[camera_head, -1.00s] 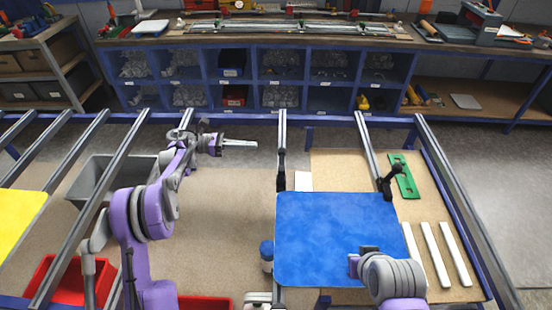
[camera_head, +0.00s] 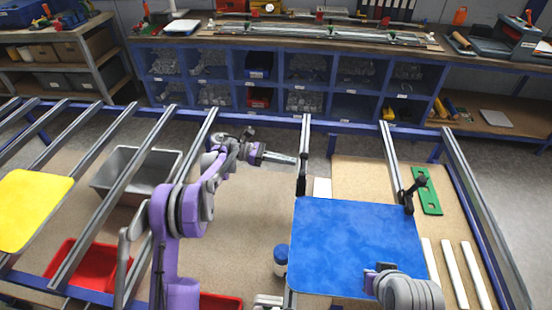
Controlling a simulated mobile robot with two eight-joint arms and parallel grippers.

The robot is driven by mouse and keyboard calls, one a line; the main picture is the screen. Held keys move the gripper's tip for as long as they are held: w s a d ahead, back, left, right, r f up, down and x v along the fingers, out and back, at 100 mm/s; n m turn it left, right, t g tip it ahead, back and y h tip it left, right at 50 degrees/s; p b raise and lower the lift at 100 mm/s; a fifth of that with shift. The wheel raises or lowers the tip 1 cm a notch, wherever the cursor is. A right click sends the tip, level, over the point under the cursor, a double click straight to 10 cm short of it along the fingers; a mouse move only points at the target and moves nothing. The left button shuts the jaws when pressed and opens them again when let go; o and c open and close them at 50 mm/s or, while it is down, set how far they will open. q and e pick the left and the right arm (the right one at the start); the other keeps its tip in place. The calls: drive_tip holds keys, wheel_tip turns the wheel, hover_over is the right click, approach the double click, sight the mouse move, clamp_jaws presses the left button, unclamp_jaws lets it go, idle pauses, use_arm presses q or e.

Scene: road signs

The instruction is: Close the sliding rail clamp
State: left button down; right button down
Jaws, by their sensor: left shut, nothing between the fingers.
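A black rail clamp (camera_head: 301,184) sits on the middle grey rail, at the top left corner of the blue sign panel (camera_head: 355,245). A second black clamp (camera_head: 408,199) with a raised knob sits on the right rail, at the panel's top right corner. My left gripper (camera_head: 294,160) is shut and empty. Its fingertips point right, close to the middle rail and just above the middle clamp in the picture; I cannot tell whether they touch. My right arm (camera_head: 407,292) shows at the bottom right over the panel's lower edge, but its fingers are not visible.
A yellow panel (camera_head: 35,208) lies on the left rails. A grey bin (camera_head: 118,174) and a red bin (camera_head: 93,272) stand below the rails. A blue-capped bottle (camera_head: 281,262) is left of the blue panel. A green plate (camera_head: 431,203) and white strips (camera_head: 453,274) lie at the right.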

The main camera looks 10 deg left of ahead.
sight(303, 168)
use_arm(q)
drive_tip(key=d, duration=0.3)
drive_tip(key=shift+d+f, duration=0.25)
drive_tip(key=shift+r, duration=0.1)
